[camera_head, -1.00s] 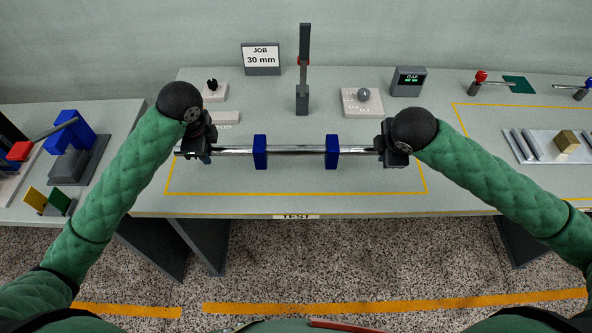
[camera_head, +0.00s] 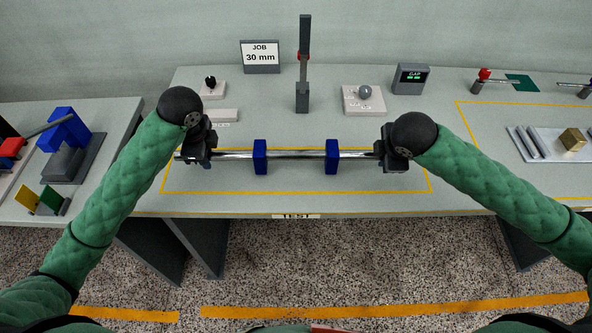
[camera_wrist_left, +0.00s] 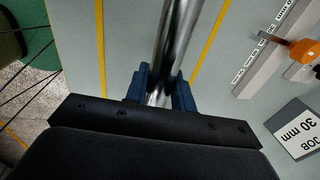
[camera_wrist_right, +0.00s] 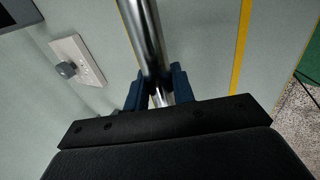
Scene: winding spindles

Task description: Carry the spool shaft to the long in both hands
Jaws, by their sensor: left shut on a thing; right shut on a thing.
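The spool shaft (camera_head: 296,154) is a shiny metal rod that lies level across the head view, with two blue collars (camera_head: 260,157) (camera_head: 332,157) around its middle. My left gripper (camera_head: 207,155) is shut on the shaft near its left end, and a short stub of rod sticks out beyond it. My right gripper (camera_head: 383,155) is shut on the shaft near its right end. In the left wrist view the shaft (camera_wrist_left: 176,45) runs up from between the blue fingers. In the right wrist view the shaft (camera_wrist_right: 146,40) does the same. The fingertips are partly hidden in the head view.
A yellow outline marked TEST (camera_head: 300,192) lies on the table below the shaft. An upright lever post (camera_head: 303,95), a JOB 30 mm sign (camera_head: 261,57) and a GAP display (camera_head: 411,78) stand behind. A grey tray (camera_head: 545,150) is right; a blue fixture (camera_head: 66,130) is left.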

